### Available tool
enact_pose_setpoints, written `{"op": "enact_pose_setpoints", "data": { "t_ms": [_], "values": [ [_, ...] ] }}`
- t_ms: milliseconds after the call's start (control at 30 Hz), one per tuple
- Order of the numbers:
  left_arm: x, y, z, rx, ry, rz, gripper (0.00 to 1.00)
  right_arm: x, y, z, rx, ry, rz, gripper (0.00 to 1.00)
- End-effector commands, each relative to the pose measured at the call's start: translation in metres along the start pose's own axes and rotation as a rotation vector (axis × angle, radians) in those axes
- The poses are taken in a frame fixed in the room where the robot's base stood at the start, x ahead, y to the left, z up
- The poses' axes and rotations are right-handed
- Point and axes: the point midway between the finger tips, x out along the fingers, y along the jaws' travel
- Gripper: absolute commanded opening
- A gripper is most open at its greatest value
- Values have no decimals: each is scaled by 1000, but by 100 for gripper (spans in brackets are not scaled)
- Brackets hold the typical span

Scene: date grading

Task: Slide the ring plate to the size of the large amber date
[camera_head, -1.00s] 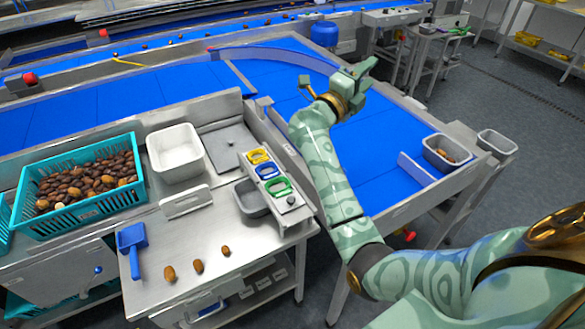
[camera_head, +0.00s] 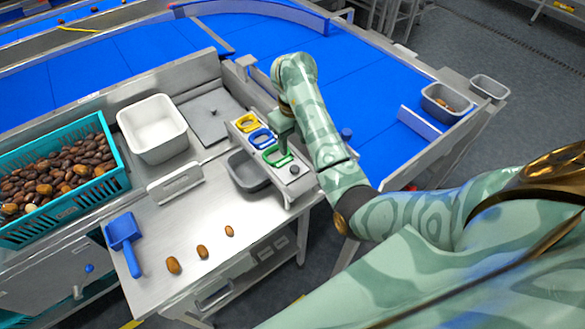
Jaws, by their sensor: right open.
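Three amber dates lie in a slanting row on the steel table; the largest (camera_head: 173,265) is at the left, then a middle one (camera_head: 202,251) and a small one (camera_head: 229,230). My right gripper (camera_head: 287,132) is open and points down beside the blue and green rings. My own arm partly hides it; I cannot tell whether it touches the block. My left gripper is out of view.
A grey bin (camera_head: 247,172) sits left of the block. A white tub (camera_head: 152,128), a turquoise crate of dates (camera_head: 108,148) and a blue scoop (camera_head: 124,232) stand further left. The blue conveyor (camera_head: 375,85) lies behind. The table's front is mostly clear.

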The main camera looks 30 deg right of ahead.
Motion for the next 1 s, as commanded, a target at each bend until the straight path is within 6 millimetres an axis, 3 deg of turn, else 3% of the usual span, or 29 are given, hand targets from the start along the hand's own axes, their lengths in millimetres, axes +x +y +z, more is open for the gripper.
{"op": "enact_pose_setpoints", "data": {
  "t_ms": [33, 300, 500, 800, 1000],
  "values": [
    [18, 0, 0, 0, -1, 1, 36, 25, 0, 0, 0, 5, 2, 47],
    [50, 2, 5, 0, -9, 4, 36, 79, 0, 0, 1, 3, 0, 47],
    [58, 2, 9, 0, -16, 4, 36, 94, -1, 0, 1, 0, -2, 47],
    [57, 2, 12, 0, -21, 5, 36, 94, -1, 0, 2, -1, -1, 47],
    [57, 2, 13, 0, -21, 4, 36, 94, -1, 0, 2, -1, -1, 0]
  ]
}}
